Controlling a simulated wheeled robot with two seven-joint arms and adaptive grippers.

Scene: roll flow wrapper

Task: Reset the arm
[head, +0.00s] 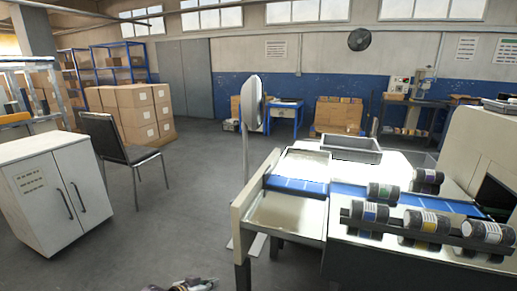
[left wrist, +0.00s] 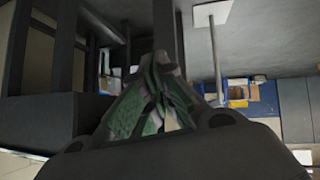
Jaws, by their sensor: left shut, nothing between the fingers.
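My left gripper (left wrist: 162,68) fills the middle of the left wrist view. Its green-padded fingers are together, with nothing seen between them. A small piece of my own arm or gripper shows at the bottom edge of the head view, left of the centre, over the floor; it is mostly cut off. It is apart from the machine table and the cabinet. My right gripper does not show clearly in either view.
The wrapper table (head: 285,215) stands at right, with a blue belt (head: 295,187), a grey tray (head: 345,149) and several dark rolls on a front rack. A white cabinet (head: 55,190) and a chair (head: 122,150) stand at left. The floor (head: 180,225) between is clear.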

